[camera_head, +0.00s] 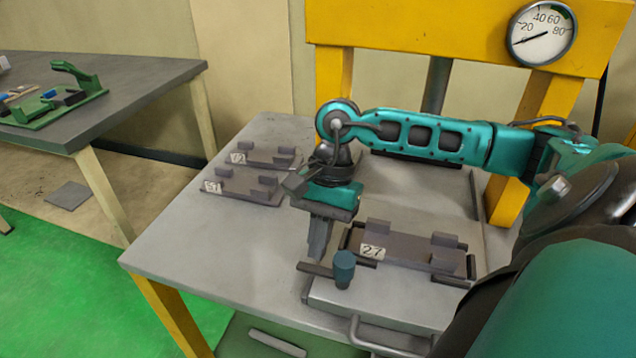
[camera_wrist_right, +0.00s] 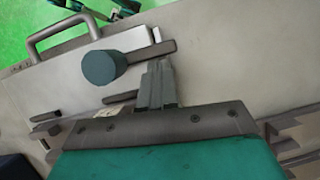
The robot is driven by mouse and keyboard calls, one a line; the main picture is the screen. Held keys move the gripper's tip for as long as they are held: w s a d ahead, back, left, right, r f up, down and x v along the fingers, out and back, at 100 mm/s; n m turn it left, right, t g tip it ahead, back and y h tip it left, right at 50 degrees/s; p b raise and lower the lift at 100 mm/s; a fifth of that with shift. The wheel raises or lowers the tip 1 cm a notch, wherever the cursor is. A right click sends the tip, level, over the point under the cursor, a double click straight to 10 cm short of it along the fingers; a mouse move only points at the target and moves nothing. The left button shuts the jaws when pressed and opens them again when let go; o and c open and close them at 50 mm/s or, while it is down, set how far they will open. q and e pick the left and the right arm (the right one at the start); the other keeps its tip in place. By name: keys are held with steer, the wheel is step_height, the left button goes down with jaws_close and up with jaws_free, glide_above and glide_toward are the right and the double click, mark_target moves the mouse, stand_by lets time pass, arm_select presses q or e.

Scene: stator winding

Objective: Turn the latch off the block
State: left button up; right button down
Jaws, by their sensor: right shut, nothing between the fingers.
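The latch is a dark flat bar with a round teal knob (camera_head: 344,268) at one end. It sits at the left front corner of the block labelled 27 (camera_head: 410,250). In the head view the bar points left from the knob, away from the block. In the right wrist view the knob (camera_wrist_right: 100,67) is left of the fingertips, and the bar reaches right just past them. My right gripper (camera_head: 318,254) points down, fingers shut and empty, close beside the bar. I cannot tell whether they touch. The left gripper is out of view.
The block rests on a grey plate with a front handle (camera_head: 385,340). Two similar numbered fixtures (camera_head: 240,187) lie at the table's back left. A yellow press frame with a gauge (camera_head: 541,33) stands behind. The table's left front (camera_head: 190,250) is clear.

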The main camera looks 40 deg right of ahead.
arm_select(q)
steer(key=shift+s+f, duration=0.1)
arm_select(e)
steer(key=shift+r, duration=0.1)
stand_by(0.4)
arm_select(q)
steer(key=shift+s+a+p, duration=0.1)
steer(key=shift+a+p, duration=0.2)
steer(key=shift+p, duration=0.15)
arm_select(e)
steer(key=v, duration=1.2)
steer(key=shift+r, duration=0.4)
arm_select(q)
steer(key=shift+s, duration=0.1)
